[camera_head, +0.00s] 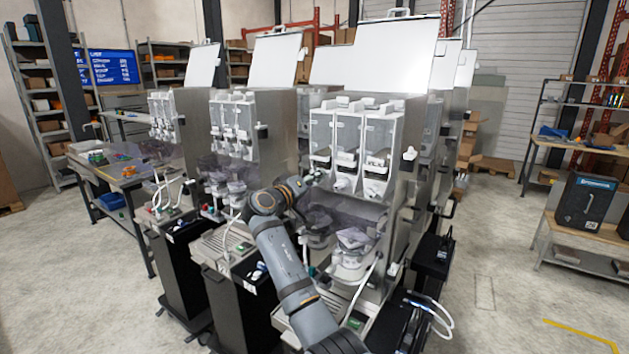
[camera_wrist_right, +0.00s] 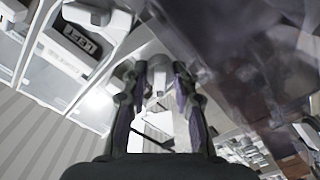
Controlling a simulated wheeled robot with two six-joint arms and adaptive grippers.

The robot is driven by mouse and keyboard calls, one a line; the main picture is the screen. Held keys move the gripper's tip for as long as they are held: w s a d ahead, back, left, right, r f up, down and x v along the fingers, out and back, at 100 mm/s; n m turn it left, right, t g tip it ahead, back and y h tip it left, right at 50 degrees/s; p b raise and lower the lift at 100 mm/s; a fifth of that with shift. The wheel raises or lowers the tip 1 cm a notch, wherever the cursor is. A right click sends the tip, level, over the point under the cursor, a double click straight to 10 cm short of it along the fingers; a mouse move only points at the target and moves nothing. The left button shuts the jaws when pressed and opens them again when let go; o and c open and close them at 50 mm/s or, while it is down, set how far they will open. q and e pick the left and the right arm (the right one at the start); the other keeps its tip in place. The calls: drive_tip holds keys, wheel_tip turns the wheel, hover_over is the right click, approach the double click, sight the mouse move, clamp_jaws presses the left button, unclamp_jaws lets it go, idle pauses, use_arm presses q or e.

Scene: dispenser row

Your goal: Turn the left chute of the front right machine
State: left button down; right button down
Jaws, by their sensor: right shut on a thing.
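The front right machine (camera_head: 405,190) is a steel dispenser with three clear hoppers side by side and white chutes under them. My right gripper (camera_head: 313,177) is at the lower end of its left hopper (camera_head: 322,135), at the left chute. The gripper and arm hide most of that chute in the head view. In the right wrist view, the dark fingers of my right gripper (camera_wrist_right: 159,80) stand on both sides of a small white part (camera_wrist_right: 159,83), which I take to be the left chute. The gripper is shut on it. How far the chute is turned cannot be told. My left gripper is not in view.
The middle chute (camera_head: 341,183) and right chute (camera_head: 373,189) are close to the right of my gripper. Clear bowls (camera_head: 355,240) are below. Another dispenser (camera_head: 235,130) stands to the left. Open floor (camera_head: 490,250) lies to the right.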

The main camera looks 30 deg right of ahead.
drive_tip(key=n+p, duration=0.1)
drive_tip(key=n, duration=0.2)
drive_tip(key=shift+r+n, duration=0.1)
drive_tip(key=shift+n, duration=0.2)
drive_tip(key=n+p, duration=0.1)
drive_tip(key=n, duration=0.2)
drive_tip(key=shift+n+p, duration=0.3)
drive_tip(key=shift+p, duration=0.05)
drive_tip(key=n+p, duration=0.3)
drive_tip(key=n, duration=0.1)
drive_tip(key=shift+f+n+p, duration=0.15)
drive_tip(key=shift+n+p, duration=0.3)
drive_tip(key=shift+n, duration=0.35)
drive_tip(key=shift+f+n+p, duration=0.15)
drive_tip(key=shift+n+p, duration=0.25)
drive_tip(key=shift+n, duration=0.4)
drive_tip(key=shift+f, duration=0.1)
drive_tip(key=c, duration=1.4)
unclamp_jaws()
drive_tip(key=shift+a, duration=0.1)
